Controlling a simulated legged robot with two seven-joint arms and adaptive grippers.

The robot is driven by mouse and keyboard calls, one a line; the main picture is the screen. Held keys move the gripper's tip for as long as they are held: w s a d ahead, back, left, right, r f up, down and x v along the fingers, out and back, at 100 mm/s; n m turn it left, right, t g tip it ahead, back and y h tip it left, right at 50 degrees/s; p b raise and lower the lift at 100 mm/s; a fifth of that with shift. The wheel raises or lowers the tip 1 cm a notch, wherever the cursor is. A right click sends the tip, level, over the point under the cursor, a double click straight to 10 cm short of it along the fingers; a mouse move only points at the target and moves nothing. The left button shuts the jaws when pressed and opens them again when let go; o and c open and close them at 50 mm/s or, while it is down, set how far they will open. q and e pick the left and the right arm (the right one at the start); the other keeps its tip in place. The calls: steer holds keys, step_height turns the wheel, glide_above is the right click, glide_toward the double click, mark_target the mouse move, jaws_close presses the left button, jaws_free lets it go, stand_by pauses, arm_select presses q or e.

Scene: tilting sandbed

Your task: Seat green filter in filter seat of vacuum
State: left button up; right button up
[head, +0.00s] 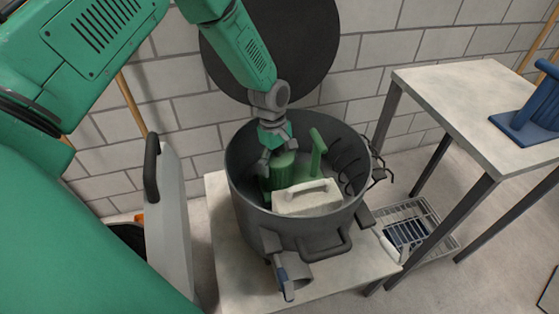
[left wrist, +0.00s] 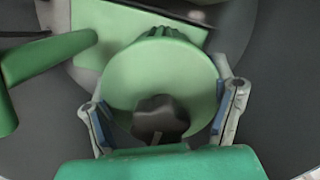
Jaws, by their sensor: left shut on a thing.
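The vacuum (head: 245,200) is an open dark grey drum on a low light bench. The green filter (head: 284,172) is down inside it, toward the left. My left gripper (head: 277,150) reaches in from above and is shut on the green filter. In the left wrist view the filter's round top (left wrist: 160,75) with its dark knob (left wrist: 160,116) sits between my two fingers, with blue pads at its sides. The filter seat is hidden below the filter, and I cannot tell whether the filter touches it. My right gripper is not in view.
A beige block with a handle (head: 307,198) and a green upright bar (head: 317,152) are in the drum beside the filter. Dark prongs (head: 350,168) line its right side. A round dark disc (head: 290,50) stands behind. A table (head: 450,90) is right.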

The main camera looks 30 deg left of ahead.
arm_select(q)
steer(key=shift+f+b, duration=0.45)
steer(key=shift+f, duration=0.45)
steer(key=o, duration=1.7)
steer(key=r, duration=0.4)
steer(key=a+r, duration=0.1)
steer(key=r, duration=0.6)
steer(key=shift+w+a+r, duration=0.25)
steer(key=shift+a+r, duration=0.1)
steer(key=shift+a, duration=0.05)
